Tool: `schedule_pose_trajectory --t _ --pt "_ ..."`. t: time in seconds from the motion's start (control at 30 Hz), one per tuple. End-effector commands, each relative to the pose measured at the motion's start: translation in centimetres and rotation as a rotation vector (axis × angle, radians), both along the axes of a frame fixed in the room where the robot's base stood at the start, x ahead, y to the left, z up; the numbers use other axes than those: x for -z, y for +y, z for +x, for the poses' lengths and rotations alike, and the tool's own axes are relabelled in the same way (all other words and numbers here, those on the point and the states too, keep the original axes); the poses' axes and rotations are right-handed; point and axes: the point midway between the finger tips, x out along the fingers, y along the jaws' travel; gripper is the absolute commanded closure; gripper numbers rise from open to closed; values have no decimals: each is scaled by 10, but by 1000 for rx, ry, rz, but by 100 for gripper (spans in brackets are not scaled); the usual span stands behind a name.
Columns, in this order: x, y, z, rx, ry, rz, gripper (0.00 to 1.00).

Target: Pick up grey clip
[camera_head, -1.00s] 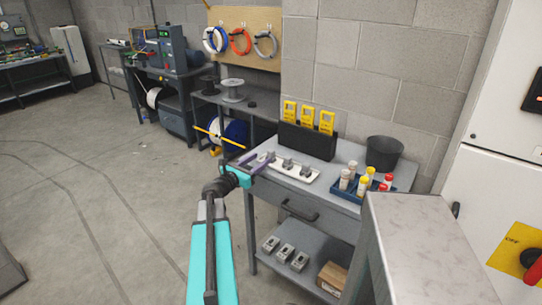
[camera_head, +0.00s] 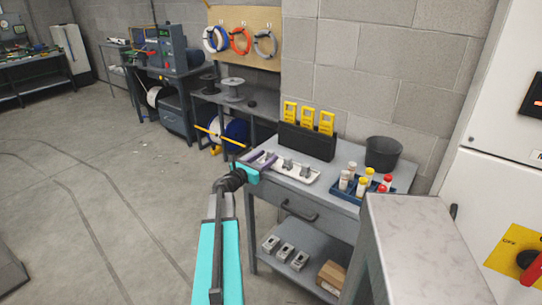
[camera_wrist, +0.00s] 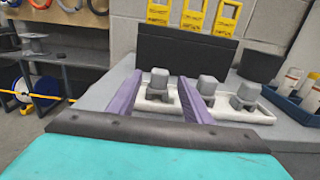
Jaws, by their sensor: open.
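Several grey clips sit in a white tray (camera_wrist: 262,117) on a grey workbench. In the wrist view, one grey clip (camera_wrist: 158,82) stands upright between the two purple fingers of my gripper (camera_wrist: 160,84), with a visible gap on each side. A second clip (camera_wrist: 207,86) is just right of the right finger, and a third clip (camera_wrist: 245,96) is farther right. In the head view, my gripper (camera_head: 264,159) is open at the tray's left end, and clips (camera_head: 287,164) show to its right. The fingers partly hide the tray there.
A black holder (camera_head: 306,142) with yellow tags stands behind the tray. A blue tray of bottles (camera_head: 362,182) and a dark bucket (camera_head: 384,153) are to the right. A grey cabinet (camera_head: 415,225) stands in front right. Open floor (camera_head: 120,190) lies left.

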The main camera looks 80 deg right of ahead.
Motion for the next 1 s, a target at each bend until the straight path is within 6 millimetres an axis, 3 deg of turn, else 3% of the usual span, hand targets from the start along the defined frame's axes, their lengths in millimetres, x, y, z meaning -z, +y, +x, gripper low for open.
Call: schedule_pose_trajectory --t 0.2,0.73,0.77,1.0 --pt "0 -11 -6 0 0 0 55" --pt "0 -11 -6 -1 0 0 55" --pt "0 -11 -6 -1 0 0 56" --pt "0 -11 -6 -1 0 0 97"
